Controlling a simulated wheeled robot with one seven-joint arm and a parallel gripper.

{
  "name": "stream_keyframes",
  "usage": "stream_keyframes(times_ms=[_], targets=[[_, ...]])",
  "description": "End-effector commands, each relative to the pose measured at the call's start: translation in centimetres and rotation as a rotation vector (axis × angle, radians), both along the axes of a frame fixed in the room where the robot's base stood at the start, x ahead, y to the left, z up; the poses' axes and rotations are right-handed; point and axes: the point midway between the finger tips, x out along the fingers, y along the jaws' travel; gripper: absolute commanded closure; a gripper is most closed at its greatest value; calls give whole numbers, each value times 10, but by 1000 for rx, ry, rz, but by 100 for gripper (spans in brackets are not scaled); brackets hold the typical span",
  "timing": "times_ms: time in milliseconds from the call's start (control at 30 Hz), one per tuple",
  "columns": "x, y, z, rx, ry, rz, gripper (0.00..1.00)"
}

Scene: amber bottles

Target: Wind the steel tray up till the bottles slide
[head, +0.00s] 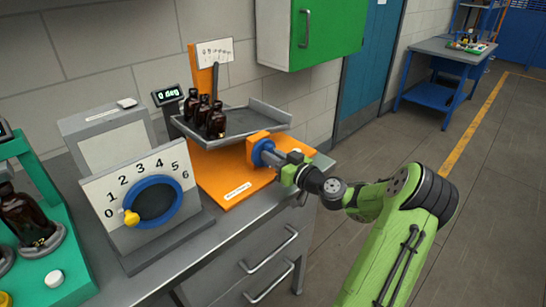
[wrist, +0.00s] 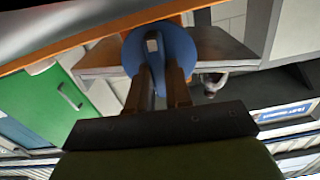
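The steel tray (head: 240,118) lies about level above an orange base (head: 222,183). Several amber bottles (head: 215,121) stand upright at its left end. A small display (head: 168,95) beside it reads 0 deg. A blue round knob (head: 259,153) sits on an orange block at the tray's near right. My gripper (head: 278,160) is right at this knob. A gap seems to show beside the bar.
A dial box (head: 155,200) marked 0 to 6 stands at the front left, its yellow pointer at 0. A green stand (head: 75,255) with a large amber bottle is further left. A green cabinet (head: 335,30) hangs behind.

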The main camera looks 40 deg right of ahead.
Motion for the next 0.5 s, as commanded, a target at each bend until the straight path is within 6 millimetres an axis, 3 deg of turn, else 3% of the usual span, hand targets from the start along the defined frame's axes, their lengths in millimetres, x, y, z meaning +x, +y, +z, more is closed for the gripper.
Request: stream_keyframes(times_ms=[500], targets=[[0,-1,0,87,3,0,100]])
